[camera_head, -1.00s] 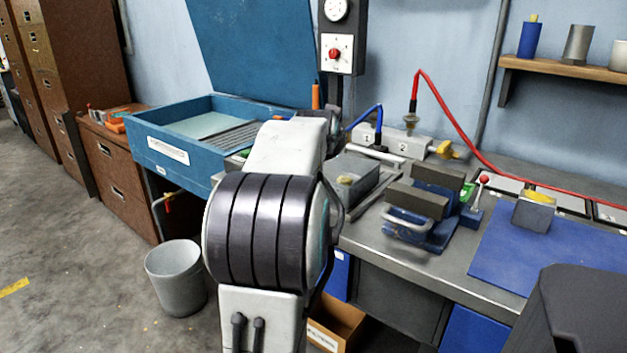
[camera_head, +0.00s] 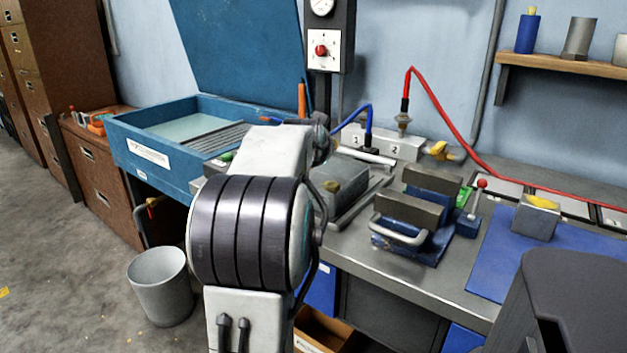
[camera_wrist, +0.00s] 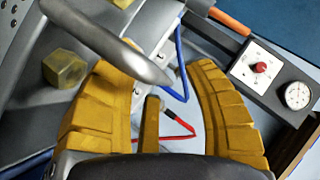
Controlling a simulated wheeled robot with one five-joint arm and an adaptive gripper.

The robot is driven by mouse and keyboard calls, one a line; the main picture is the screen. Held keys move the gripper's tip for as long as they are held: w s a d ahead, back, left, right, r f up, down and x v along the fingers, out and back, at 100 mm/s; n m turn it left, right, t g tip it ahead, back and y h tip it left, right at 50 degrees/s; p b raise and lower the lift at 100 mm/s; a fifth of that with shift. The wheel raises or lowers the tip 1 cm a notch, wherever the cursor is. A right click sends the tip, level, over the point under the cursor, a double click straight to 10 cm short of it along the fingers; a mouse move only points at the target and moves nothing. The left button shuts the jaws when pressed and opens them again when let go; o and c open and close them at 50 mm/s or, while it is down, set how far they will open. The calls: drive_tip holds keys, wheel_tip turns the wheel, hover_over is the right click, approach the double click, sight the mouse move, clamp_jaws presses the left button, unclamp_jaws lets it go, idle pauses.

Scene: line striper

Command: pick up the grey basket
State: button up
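In the head view my gripper (camera_head: 324,140) is mostly hidden behind my arm, above the basket's back left side.
A blue sink-like basin (camera_head: 140,152) stands left of my arm. A blue clamp with a handle (camera_head: 415,228) is right of the basket. Red and blue cables rise from a grey box (camera_head: 395,143) behind. A grey bin (camera_head: 160,288) stands on the floor.

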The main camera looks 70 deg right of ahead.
clamp_jaws()
idle(0.3)
idle(0.3)
drive_tip(key=shift+r, duration=0.15)
